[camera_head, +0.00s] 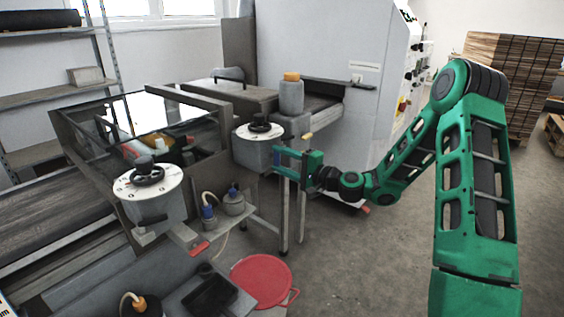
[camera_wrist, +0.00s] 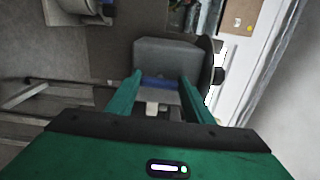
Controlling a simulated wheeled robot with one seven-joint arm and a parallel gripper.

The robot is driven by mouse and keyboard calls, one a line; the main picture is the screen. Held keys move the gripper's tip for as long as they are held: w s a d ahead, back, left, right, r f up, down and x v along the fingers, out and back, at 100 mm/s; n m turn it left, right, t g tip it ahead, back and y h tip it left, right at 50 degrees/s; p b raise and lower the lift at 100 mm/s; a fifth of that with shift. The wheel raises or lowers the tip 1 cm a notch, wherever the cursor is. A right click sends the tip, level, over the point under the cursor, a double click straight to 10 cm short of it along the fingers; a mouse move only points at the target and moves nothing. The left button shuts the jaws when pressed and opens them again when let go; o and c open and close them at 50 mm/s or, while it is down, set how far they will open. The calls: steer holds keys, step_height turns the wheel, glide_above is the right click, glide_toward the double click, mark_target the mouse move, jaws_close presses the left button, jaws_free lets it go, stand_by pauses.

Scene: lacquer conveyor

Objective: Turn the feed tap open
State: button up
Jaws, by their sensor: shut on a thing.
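A small tap with a blue handle (camera_wrist: 158,82) sits at the base of a grey pot (camera_wrist: 168,55) in the wrist view. My gripper (camera_wrist: 156,92) reaches in with one finger on each side of this handle and is shut on it. In the head view my gripper (camera_head: 284,158) is at the right side of the far grey pot (camera_head: 256,152), which has a white dial lid. A bit of blue (camera_head: 277,155) shows there; the fingers hide most of the tap. A red-handled piece (camera_head: 199,247) is below the nearer pot (camera_head: 150,205).
A glass-sided machine frame (camera_head: 100,178) and conveyor belt (camera_head: 50,215) stand at left. A red lid (camera_head: 262,281) and a black tray (camera_head: 210,296) lie at front.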

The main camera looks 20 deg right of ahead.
steer(key=shift+d+f+n, duration=0.15)
steer(key=shift+d+n, duration=0.05)
steer(key=shift+n, duration=0.1)
steer(key=o, duration=1.1)
steer(key=shift+c, duration=0.2)
steer(key=shift+a, duration=0.1)
steer(key=v, duration=1)
steer(key=shift+s+d, duration=0.2)
steer(key=shift+d, duration=0.05)
